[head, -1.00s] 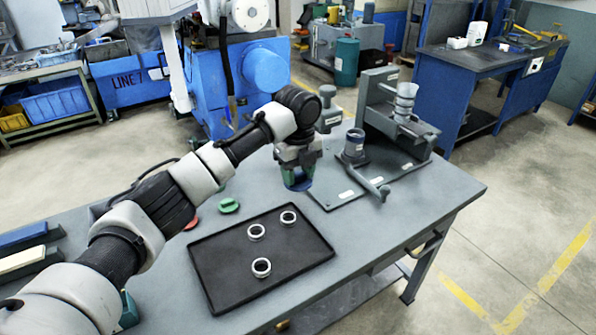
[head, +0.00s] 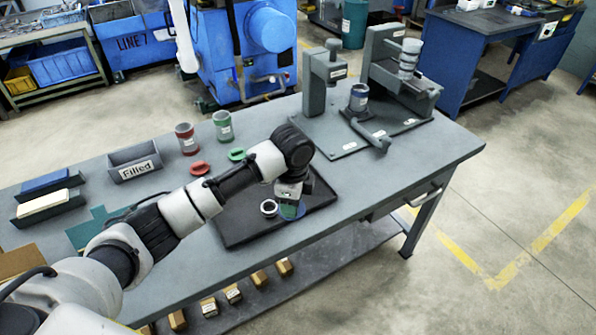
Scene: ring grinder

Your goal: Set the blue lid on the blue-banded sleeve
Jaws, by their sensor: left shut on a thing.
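My left gripper (head: 290,204) is shut on the flat, round blue lid (head: 296,212). It holds the lid over the right part of the black tray; whether the lid touches anything below cannot be told. The blue-banded sleeve (head: 358,98) stands upright on the grey fixture plate, up and to the right of the gripper and well apart from it. I cannot make out a lid on it. My right gripper is not in view.
One metal ring (head: 268,208) shows on the black tray (head: 240,234), just left of the gripper. Red (head: 187,139) and green (head: 222,126) sleeves stand behind their lids. A grey post (head: 318,80) and a lever (head: 372,137) flank the blue-banded sleeve.

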